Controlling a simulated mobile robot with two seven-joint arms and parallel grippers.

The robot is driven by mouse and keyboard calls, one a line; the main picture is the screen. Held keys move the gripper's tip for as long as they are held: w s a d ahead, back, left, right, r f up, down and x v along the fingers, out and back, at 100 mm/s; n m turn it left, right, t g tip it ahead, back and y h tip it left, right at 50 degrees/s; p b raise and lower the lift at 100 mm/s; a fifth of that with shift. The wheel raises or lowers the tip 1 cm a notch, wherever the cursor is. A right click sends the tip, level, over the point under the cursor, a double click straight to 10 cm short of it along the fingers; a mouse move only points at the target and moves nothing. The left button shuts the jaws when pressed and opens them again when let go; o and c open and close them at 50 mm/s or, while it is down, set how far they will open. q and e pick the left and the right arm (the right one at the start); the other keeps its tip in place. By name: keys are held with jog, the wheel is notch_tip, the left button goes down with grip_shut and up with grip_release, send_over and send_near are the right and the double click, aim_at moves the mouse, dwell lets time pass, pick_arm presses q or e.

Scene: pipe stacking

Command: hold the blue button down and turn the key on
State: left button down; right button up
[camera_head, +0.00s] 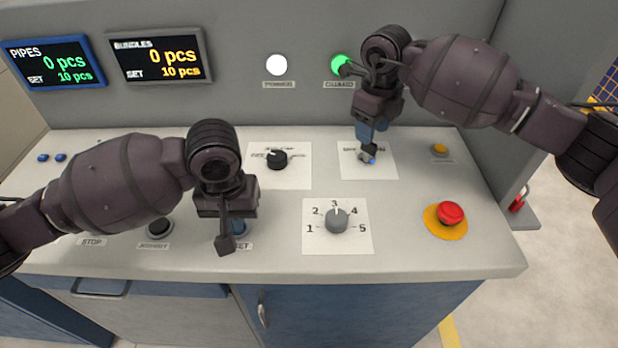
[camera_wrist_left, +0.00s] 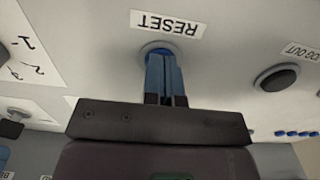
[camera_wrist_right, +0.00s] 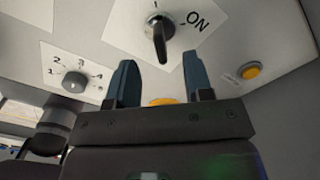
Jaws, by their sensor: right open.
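The blue button (camera_wrist_left: 155,49), labelled RESET, is mostly covered by my left gripper (camera_wrist_left: 163,62). Its fingers are shut together with their tips at the button; how far the button is pressed cannot be told. In the head view my left gripper (camera_head: 226,243) hangs over the front of the panel by the button (camera_head: 239,227). The black key (camera_wrist_right: 160,42) sits in its switch on a white plate marked ON. My right gripper (camera_wrist_right: 158,78) is open, its fingers apart on either side below the key and not closed on it. In the head view my right gripper (camera_head: 368,150) hides most of the key.
A numbered grey dial (camera_head: 337,220) stands between the arms. A red emergency button (camera_head: 451,214) on a yellow base and a small yellow button (camera_head: 440,149) are at the right. A black selector (camera_head: 276,159) sits behind. A green lamp (camera_head: 341,64) glows on the back panel.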

aim_at(368, 152)
jog(key=shift+f, duration=2.85)
jog(key=shift+c, duration=0.2)
grip_shut()
